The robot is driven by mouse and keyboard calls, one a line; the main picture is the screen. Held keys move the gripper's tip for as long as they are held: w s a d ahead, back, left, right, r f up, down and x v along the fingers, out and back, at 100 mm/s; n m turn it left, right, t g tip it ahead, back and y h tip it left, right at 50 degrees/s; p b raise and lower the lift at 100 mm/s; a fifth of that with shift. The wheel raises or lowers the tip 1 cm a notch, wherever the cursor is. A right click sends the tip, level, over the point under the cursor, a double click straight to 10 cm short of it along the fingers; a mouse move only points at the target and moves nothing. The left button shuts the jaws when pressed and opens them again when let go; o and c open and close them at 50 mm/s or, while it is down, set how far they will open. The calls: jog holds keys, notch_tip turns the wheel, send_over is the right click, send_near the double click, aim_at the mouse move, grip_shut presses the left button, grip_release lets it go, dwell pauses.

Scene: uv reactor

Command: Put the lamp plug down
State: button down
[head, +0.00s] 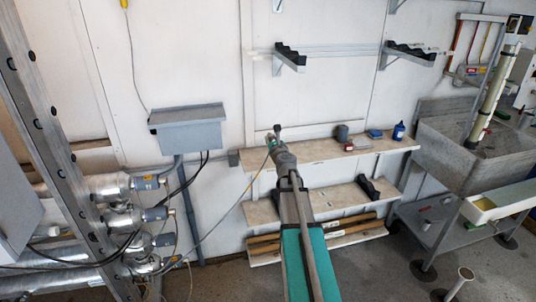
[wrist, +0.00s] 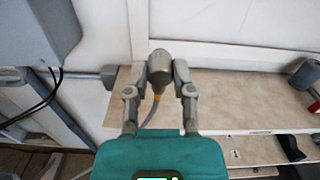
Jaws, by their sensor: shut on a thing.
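The lamp plug (wrist: 160,68) is a grey-brown rounded body with an orange ring at its cable end. My gripper (wrist: 162,66) is shut on it, one finger on each side. In the head view my gripper (head: 277,132) is at the left end of the upper wooden shelf (head: 320,152), and the plug is hard to tell apart from the fingers. A thin cable (head: 222,218) hangs from there down to the left. In the wrist view the plug shows over the left end of the shelf (wrist: 225,104). I cannot tell whether it touches the shelf.
A grey item (head: 342,133), a blue box (head: 375,134) and a blue bottle (head: 398,131) stand farther right on the shelf. A grey wall box (head: 187,128) is to the left. The shelf's middle is clear. A lower shelf (head: 330,197) is below.

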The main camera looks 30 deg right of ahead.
jog(key=w+d+f+b, duration=0.1)
jog(key=w+f+b, duration=0.1)
jog(key=w, duration=0.1)
jog(key=w+d+f+b, duration=0.1)
jog(key=w+f+b, duration=0.1)
jog(key=w+d+f+b, duration=0.2)
jog(key=w+f, duration=0.1)
jog(key=shift+w, duration=0.3)
jog(key=shift+w+d+f+b, duration=0.2)
jog(key=shift+w+f+b, duration=0.15)
jog(key=shift+b, duration=0.2)
jog(key=shift+f, duration=0.1)
jog(key=shift+w+d+f+b, duration=0.15)
jog(key=shift+w+f+b, duration=0.2)
jog(key=shift+f+b, duration=1.55)
jog(key=shift+b, duration=0.15)
jog(key=shift+f+b, duration=0.3)
jog(key=shift+s+f, duration=0.1)
jog(key=shift+f, duration=0.1)
